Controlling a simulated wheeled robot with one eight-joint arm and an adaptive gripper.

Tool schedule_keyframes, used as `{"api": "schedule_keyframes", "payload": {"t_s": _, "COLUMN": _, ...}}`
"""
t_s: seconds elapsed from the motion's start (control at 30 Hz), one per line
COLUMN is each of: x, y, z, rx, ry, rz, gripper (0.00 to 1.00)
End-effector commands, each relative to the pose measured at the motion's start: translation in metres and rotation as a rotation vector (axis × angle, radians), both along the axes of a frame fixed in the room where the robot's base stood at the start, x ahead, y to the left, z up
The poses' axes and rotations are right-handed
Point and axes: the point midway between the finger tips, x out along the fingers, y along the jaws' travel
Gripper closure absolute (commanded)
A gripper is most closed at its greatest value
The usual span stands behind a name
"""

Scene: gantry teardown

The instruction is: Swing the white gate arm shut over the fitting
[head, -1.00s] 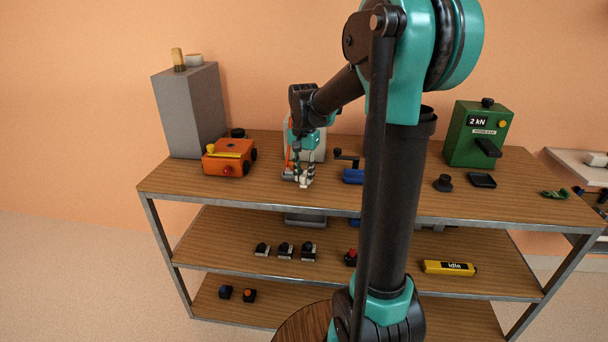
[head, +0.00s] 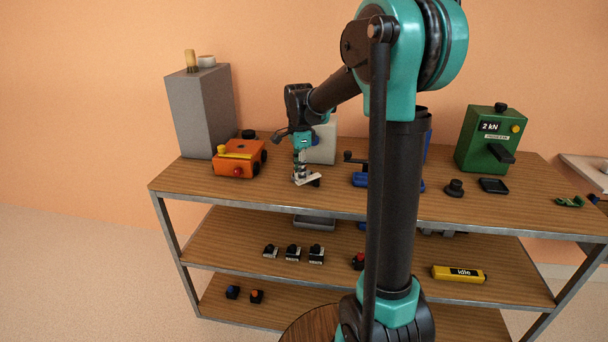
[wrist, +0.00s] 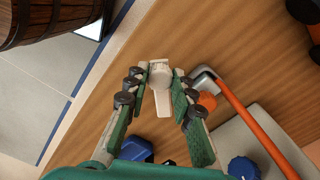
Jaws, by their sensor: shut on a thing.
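My gripper (head: 300,163) points down over a small white fixture on the bench's top board in the head view. In the wrist view, the white gate arm (wrist: 164,106) and a round pale end lie between the two green-padded fingers of my gripper (wrist: 160,84). The fingers are shut on the white piece. In the head view the white gate arm (head: 309,179) lies low, slanting out to the right beneath the gripper. The fitting is small, and I cannot tell it apart from the fixture. An orange bar with a grey hooked end (wrist: 235,105) lies just right of the fingers.
An orange box (head: 238,160) and a grey block (head: 198,110) stand to the left. A pale grey box (head: 323,143) is close behind my gripper. Blue parts (head: 361,180) and a green 2 kN box (head: 488,140) stand to the right. The front board strip is clear.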

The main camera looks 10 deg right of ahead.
Motion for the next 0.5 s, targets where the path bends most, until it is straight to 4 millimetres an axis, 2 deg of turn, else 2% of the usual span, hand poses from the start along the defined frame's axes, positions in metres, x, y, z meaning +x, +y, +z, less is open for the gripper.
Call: {"api": "schedule_keyframes", "payload": {"t_s": 0.5, "x": 0.029, "y": 0.008, "z": 0.0, "rx": 0.0, "ry": 0.0, "rz": -0.416, "gripper": 1.0}}
